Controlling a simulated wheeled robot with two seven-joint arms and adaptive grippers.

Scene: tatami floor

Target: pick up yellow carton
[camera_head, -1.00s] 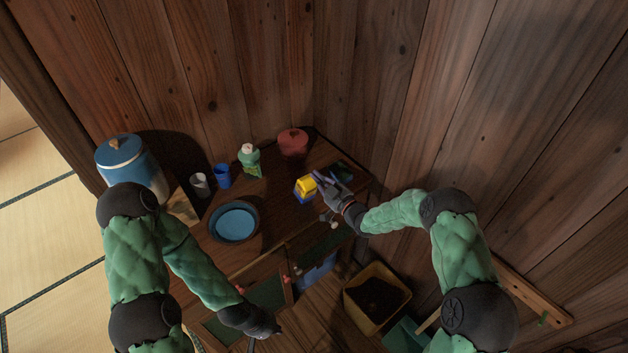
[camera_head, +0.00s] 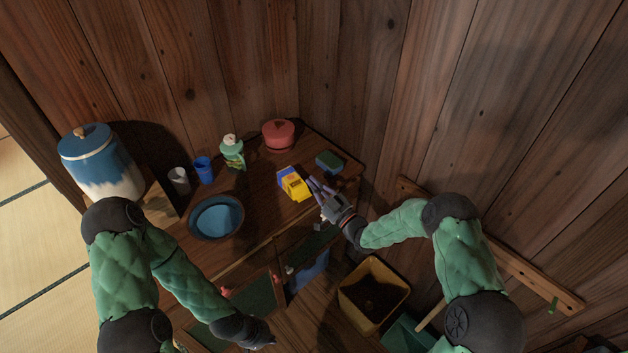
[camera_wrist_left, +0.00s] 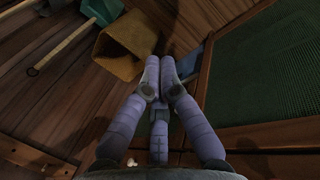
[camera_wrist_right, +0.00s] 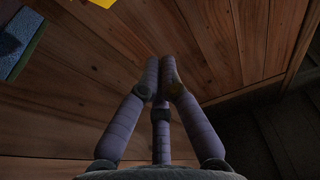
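The yellow carton (camera_head: 296,186), yellow with a blue end, lies tipped on its side on the wooden counter in the head view. Only a yellow bit of it (camera_wrist_right: 103,3) shows at the top edge of the right wrist view. My right gripper (camera_head: 314,184) is just right of the carton, apart from it as far as I can tell. Its fingertips (camera_wrist_right: 161,62) are together with nothing between them. My left gripper (camera_head: 272,342) is low, in front of the counter and far from the carton. Its fingertips (camera_wrist_left: 160,62) are also together and empty.
A green-and-blue sponge (camera_head: 329,162) lies behind my right gripper. A red pot (camera_head: 278,135), green bottle (camera_head: 232,152), blue cup (camera_head: 203,171), grey cup (camera_head: 180,181) and blue bowl (camera_head: 216,216) share the counter. A yellow bin (camera_head: 346,311) stands below on the floor.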

